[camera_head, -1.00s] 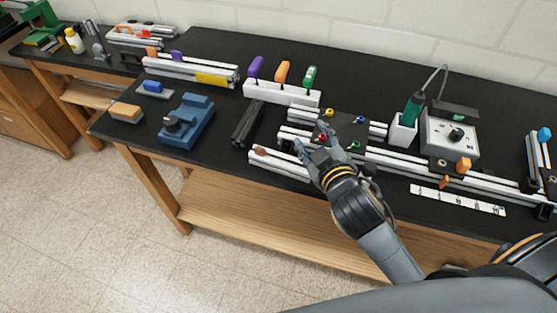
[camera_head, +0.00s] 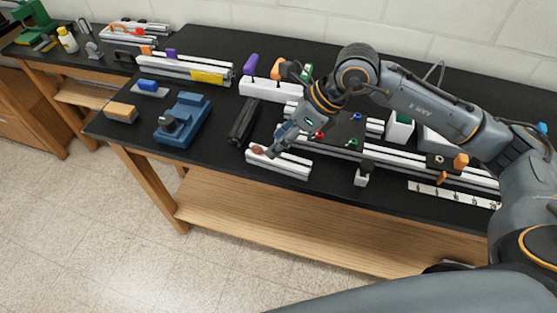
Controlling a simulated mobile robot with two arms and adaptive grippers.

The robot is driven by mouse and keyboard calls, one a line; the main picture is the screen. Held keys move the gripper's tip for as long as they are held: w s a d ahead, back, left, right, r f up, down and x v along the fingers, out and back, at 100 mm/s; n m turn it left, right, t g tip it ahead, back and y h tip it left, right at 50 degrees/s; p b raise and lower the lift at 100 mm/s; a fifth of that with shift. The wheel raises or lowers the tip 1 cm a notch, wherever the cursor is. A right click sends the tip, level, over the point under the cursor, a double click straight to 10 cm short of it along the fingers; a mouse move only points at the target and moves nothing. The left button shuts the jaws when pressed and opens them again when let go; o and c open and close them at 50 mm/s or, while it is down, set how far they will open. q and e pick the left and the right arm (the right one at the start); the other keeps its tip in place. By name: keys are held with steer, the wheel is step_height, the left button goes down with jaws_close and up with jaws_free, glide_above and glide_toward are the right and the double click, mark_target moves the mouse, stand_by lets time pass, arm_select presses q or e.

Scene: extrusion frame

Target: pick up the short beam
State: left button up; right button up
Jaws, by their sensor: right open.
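A short light-grey extrusion beam (camera_head: 290,168) lies near the front edge of the black bench, with a reddish-brown patch at its left end. My right gripper (camera_head: 275,143) is open, low over the left part of this beam, with its fingers pointing down and left. I cannot tell whether the fingers touch the beam. The arm comes in from the right and hides part of the bench behind. My left gripper is not in view.
A dark beam (camera_head: 243,122) lies just left of the gripper. A blue vise (camera_head: 183,120) stands further left. A white rack (camera_head: 262,91) with coloured handles is behind. Long rails (camera_head: 400,157) run to the right. Bare bench top lies between the vise and the dark beam.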

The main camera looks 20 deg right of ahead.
mark_target(279, 157)
steer(key=w+d+f+h, duration=0.1)
steer(key=w+d+h, duration=0.15)
steer(key=d, duration=0.35)
steer(key=x, duration=0.2)
steer(key=p+x, duration=0.1)
steer(key=x, duration=0.2)
steer(key=p+x, duration=0.1)
steer(key=x, duration=0.1)
steer(key=shift+s+a+f, duration=0.25)
steer(key=shift+a+f, duration=0.1)
steer(key=p+x, duration=0.1)
steer(key=x, duration=0.1)
steer(key=p+x, duration=0.2)
steer(key=shift+w+a+f, duration=0.15)
steer(key=shift+a+f, duration=0.1)
steer(key=shift+a, duration=0.1)
steer(key=shift+w+f, duration=0.1)
steer(key=shift+f, duration=0.25)
steer(key=shift+r, duration=0.1)
jaws_close()
